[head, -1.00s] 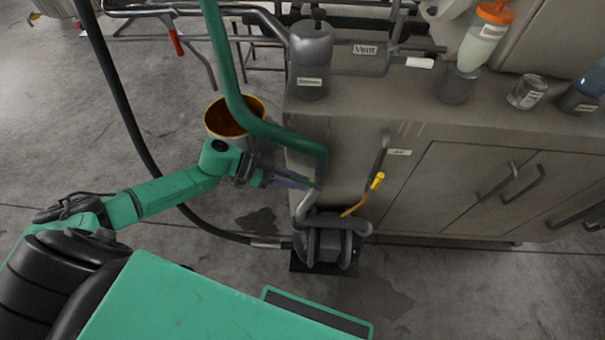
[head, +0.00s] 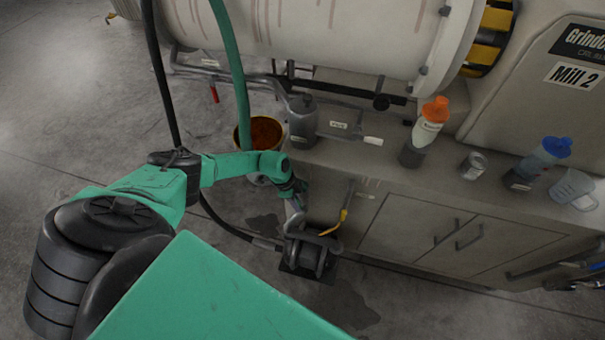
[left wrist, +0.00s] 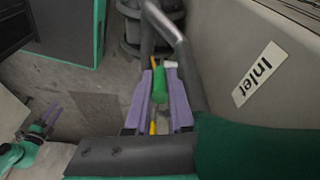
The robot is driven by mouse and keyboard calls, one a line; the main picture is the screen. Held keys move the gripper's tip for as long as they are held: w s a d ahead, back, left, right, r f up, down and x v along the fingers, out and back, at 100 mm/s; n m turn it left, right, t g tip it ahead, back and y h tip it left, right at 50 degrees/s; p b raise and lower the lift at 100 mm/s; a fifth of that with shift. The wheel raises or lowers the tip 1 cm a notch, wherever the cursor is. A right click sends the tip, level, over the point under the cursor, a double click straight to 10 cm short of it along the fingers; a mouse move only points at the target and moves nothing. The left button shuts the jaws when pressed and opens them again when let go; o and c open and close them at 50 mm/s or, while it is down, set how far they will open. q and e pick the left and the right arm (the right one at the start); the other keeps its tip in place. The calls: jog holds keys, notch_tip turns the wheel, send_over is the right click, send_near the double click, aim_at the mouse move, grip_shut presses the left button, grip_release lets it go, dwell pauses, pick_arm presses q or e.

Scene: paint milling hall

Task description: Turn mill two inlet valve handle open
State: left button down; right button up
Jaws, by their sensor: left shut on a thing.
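The green grip of the inlet valve handle (left wrist: 159,86) shows in the left wrist view beside a grey pipe and near a white "Inlet" label (left wrist: 262,74). My left gripper (left wrist: 158,98) has its two purple fingers on either side of this grip, shut on it. In the head view my left gripper (head: 298,201) is at the cabinet's left end, above the pump, and the handle is hidden there. My right gripper (left wrist: 48,120) shows small at the left of the left wrist view, away from the handle, its fingers apart and empty.
A dark pump (head: 312,258) stands on the floor by the cabinet (head: 395,225). A yellow-handled lever (head: 336,224) hangs right of my left gripper. A green hose (head: 237,75) and dark hose run close by. A bucket (head: 260,133) stands behind. Bottles stand on the cabinet top.

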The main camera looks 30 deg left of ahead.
pick_arm(q)
jog(key=shift+w+d+r+y+p, duration=0.25)
jog(key=shift+d+r+y+p, duration=0.25)
jog(key=shift+y+p, duration=0.35)
jog(key=shift+d+f+g+y+p, duration=0.2)
jog(key=shift+g+y+p, duration=0.1)
jog(key=shift+p, duration=0.35)
jog(key=shift+d+f+y+p, duration=0.15)
jog(key=shift+d+y+p, duration=0.05)
jog(key=shift+y+p, duration=0.15)
pick_arm(e)
jog(key=shift+a+r, duration=0.2)
jog(key=shift+r, duration=1.05)
jog(key=shift+a+r, duration=0.15)
jog(key=shift+r, duration=1.1)
jog(key=shift+d, duration=0.1)
pick_arm(q)
jog(key=c, duration=0.8)
grip_release()
pick_arm(e)
jog(key=shift+d, duration=0.15)
